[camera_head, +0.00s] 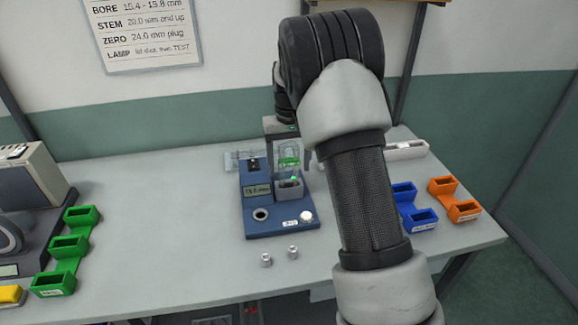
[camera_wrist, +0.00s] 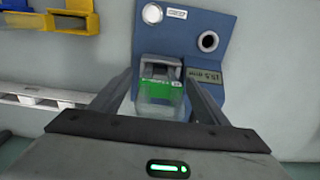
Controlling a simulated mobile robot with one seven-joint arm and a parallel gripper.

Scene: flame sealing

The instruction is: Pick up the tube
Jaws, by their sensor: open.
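The clear tube with a green band (camera_wrist: 161,96) is between my fingers in the wrist view. In the head view the tube (camera_head: 289,153) appears upright at the grey holder block (camera_head: 289,190) on the blue gauge base (camera_head: 280,226). The gauge base (camera_wrist: 205,20) fills the area past my fingertips in the wrist view. My gripper (camera_wrist: 158,78) is open, with one finger on each side of the tube. I cannot tell whether either finger touches it. In the head view my gripper (camera_head: 287,150) is over the gauge, partly hidden by my arm.
Two small metal plugs (camera_head: 266,260) (camera_head: 293,252) stand in front of the gauge. Green bins (camera_head: 70,245) and a grey machine (camera_head: 22,180) are at left. Blue (camera_head: 415,213) and orange (camera_head: 455,205) bins and a white rack (camera_head: 405,150) are at right. The front table middle is mostly clear.

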